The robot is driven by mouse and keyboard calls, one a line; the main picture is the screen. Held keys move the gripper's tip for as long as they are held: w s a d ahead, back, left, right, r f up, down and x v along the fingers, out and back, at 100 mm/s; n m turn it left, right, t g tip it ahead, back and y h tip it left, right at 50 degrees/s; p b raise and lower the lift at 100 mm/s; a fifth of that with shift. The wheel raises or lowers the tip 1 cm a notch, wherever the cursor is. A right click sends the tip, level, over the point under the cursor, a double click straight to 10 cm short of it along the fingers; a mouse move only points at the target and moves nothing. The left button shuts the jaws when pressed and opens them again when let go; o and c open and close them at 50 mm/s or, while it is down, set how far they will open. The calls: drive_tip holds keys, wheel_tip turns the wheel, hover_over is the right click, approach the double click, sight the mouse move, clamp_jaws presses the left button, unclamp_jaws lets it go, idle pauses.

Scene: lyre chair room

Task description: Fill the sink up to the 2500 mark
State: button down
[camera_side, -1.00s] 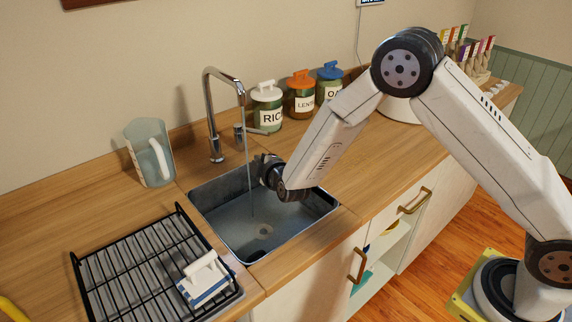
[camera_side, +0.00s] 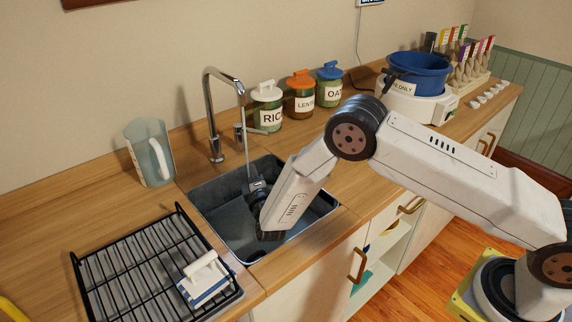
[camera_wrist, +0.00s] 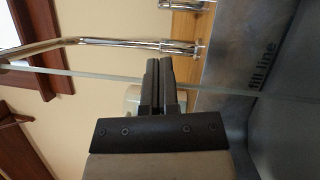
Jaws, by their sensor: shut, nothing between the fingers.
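The metal sink (camera_side: 212,200) is set into the counter. A small lever (camera_side: 256,131) is beside the tap. The sink wall in the wrist view bears "fill line" lettering (camera_wrist: 261,68); no 2500 is readable. My gripper (camera_side: 256,183) is low inside the sink close to the stream, its fingers (camera_wrist: 166,62) shut and empty.
A clear measuring jug (camera_side: 149,152) stands left of the tap. A drying rack (camera_side: 130,262) with a white-handled brush (camera_side: 204,275) lies in front. Rice (camera_side: 267,106), lentil (camera_side: 301,95) and oat (camera_side: 330,86) jars line the wall.

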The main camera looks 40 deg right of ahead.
approach(252, 132)
drive_tip(key=w+a, duration=0.1)
drive_tip(key=w, duration=0.3)
drive_tip(key=shift+w+d+r, duration=0.15)
drive_tip(key=shift+w+d, duration=0.15)
drive_tip(key=shift+d, duration=0.3)
drive_tip(key=shift+w+d+r, duration=0.15)
drive_tip(key=shift+w+d, duration=0.15)
drive_tip(key=shift+d, duration=0.3)
drive_tip(key=shift+w+d+r, duration=0.15)
drive_tip(key=shift+w+d, duration=0.1)
drive_tip(key=shift+d, duration=0.35)
drive_tip(key=shift+w+d, duration=0.1)
drive_tip(key=shift+d, duration=0.95)
